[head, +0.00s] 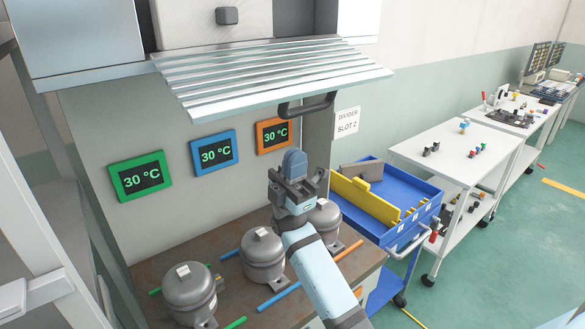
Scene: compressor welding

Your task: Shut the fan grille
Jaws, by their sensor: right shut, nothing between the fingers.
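The fan grille (265,75) is a silver slatted panel under the hood in the upper middle of the head view. It sticks out at a slant from the hood, so it stands open. A black handle (308,107) hangs at its front edge, right of centre. My right gripper (294,165) is in the middle of the view, below the handle in the picture and apart from it. It points up and away, shut and empty. My left gripper is not in view.
Several grey compressors (262,255) stand on the brown bench (155,268) below, among coloured rods. Three temperature displays (214,152) hang on the back wall. A blue cart (405,188) with a yellow divider and white tables (450,146) stand to the right.

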